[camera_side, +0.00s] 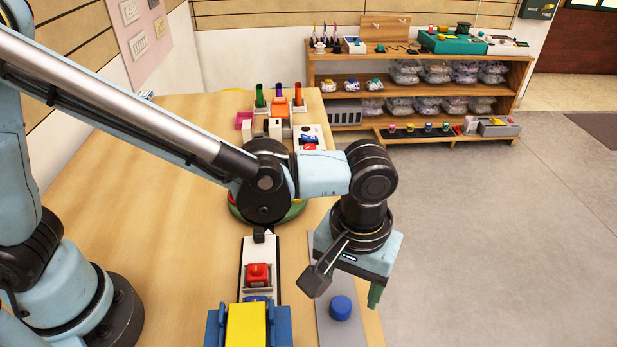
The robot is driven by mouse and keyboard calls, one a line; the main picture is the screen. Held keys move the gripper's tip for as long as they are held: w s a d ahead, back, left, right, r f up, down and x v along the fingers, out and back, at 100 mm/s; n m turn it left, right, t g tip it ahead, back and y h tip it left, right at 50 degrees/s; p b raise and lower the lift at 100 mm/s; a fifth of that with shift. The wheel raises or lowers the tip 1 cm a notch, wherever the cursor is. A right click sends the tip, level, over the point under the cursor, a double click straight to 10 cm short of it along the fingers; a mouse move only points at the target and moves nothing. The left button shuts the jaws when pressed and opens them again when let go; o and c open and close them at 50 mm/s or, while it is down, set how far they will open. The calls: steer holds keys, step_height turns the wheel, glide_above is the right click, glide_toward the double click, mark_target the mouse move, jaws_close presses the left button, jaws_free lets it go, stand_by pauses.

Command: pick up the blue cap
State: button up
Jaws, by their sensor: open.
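The blue cap (341,307) is a small round cylinder standing on a grey plate (328,334) near the front right edge of the table. My gripper (368,280) hangs above and slightly behind the cap, to its upper right in the picture. It is open, and a green finger (375,294) points down on its right side. The other finger is not clearly visible behind the gripper's body. The cap stands apart from the gripper, with nothing around it.
Left of the plate are a white rail with a red block (258,273) and a yellow-and-blue fixture (247,325). Behind my arm are a white box with switches (309,138) and colored tubes (279,97). A wooden shelf (400,65) stands at the back. The table's left-middle is clear.

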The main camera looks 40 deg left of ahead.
mark_target(342, 302)
steer(key=shift+a+f, duration=0.2)
steer(key=shift+f, duration=1.15)
steer(key=shift+a+f, duration=0.2)
steer(key=shift+f, duration=1.1)
steer(key=shift+c, duration=0.2)
steer(key=c, duration=1.1)
